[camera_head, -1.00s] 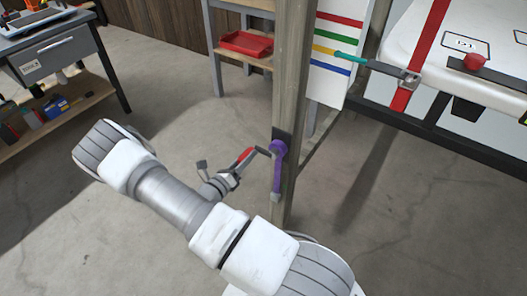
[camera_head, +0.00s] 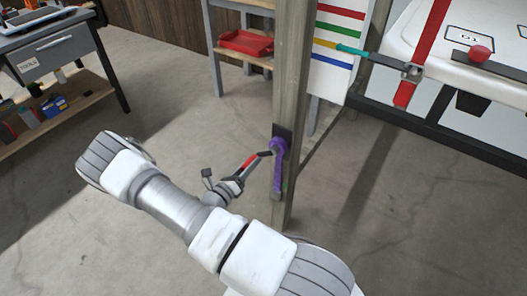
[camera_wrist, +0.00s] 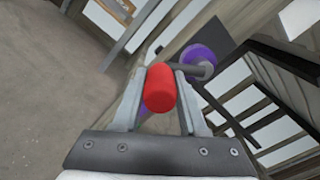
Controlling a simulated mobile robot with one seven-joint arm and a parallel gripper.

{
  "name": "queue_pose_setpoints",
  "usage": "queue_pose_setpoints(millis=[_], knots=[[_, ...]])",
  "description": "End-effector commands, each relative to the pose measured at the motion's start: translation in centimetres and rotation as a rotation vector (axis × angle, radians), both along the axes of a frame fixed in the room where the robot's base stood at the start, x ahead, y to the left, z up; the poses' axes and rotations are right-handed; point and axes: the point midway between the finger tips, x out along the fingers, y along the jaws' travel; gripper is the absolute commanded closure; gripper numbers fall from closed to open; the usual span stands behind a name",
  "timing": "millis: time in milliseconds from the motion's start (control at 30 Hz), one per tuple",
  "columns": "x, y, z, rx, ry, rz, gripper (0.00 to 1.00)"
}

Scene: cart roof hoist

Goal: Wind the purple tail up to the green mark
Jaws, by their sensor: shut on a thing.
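My gripper (camera_head: 243,168) is shut on the red grip (camera_wrist: 160,88) of a crank, in front of the wooden post. The crank's dark arm (camera_wrist: 188,68) runs to a purple drum (camera_wrist: 201,60) on the post. In the head view the purple tail (camera_head: 277,178) hangs from the drum down the post's face. A board behind the post carries red, green, yellow and blue lines. The green mark (camera_head: 340,30) is second from the top. A teal pointer (camera_head: 350,50) meets the board at the yellow line, below the green one.
A white panel (camera_head: 415,35) with a red strap (camera_head: 430,35) sits on a dark frame at the right. A red tray (camera_head: 246,42) is on a shelf behind. A tool bench (camera_head: 65,50) stands at the left. Floor between bench and post is clear.

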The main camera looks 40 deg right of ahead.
Motion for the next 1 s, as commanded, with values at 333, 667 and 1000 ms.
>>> queue_pose_setpoints(millis=[333,667,1000], knots=[[-1.5,-0.5,-1.0,-0.002,0.002,-0.002,1.00],[-3.0,-1.1,-2.0,-0.003,-0.003,-0.001,1.00],[-5.1,-1.9,-1.6,-0.007,0.002,0.001,1.00]])
